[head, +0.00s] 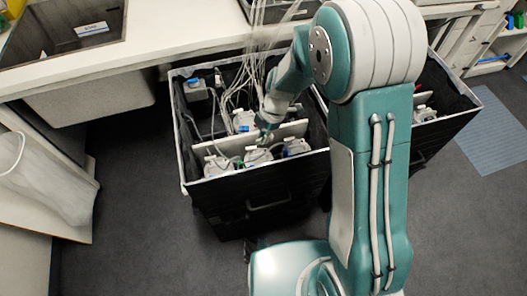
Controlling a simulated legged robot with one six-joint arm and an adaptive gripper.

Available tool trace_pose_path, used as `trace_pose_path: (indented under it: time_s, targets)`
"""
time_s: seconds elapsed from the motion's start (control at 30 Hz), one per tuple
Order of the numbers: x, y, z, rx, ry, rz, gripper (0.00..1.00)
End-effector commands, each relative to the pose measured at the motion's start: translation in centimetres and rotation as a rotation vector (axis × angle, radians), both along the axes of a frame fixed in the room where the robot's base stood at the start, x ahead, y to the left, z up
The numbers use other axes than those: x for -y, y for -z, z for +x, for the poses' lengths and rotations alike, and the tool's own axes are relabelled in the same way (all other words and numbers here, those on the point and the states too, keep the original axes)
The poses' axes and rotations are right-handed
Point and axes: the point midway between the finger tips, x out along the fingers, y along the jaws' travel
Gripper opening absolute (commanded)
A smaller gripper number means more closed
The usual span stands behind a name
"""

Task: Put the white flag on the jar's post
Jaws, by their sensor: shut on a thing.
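My gripper (264,132) reaches down into an open black box, above the white divider and among several jars. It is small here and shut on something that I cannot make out. A white jar (257,158) sits just below the gripper, in the front part of the box. Another white jar (243,121) with blue at its base stands behind the divider, left of the gripper. I cannot pick out the white flag or tell which jar has the post.
The black box (262,205) has a pale rim and a white divider (222,145). Loose tubes (228,92) hang into its back part. A second black box (455,125) stands to the right. A bench edge (150,58) runs behind.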

Motion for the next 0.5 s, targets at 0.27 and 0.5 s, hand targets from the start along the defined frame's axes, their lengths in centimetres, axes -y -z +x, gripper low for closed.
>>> trace_pose_path:
  time_s: [0.27,0.5]
  targets:
    - [-0.1,6.7,-0.5,-0.001,-0.042,-0.004,0.0]
    - [0.0,8.3,-0.6,0.003,-0.045,-0.006,0.0]
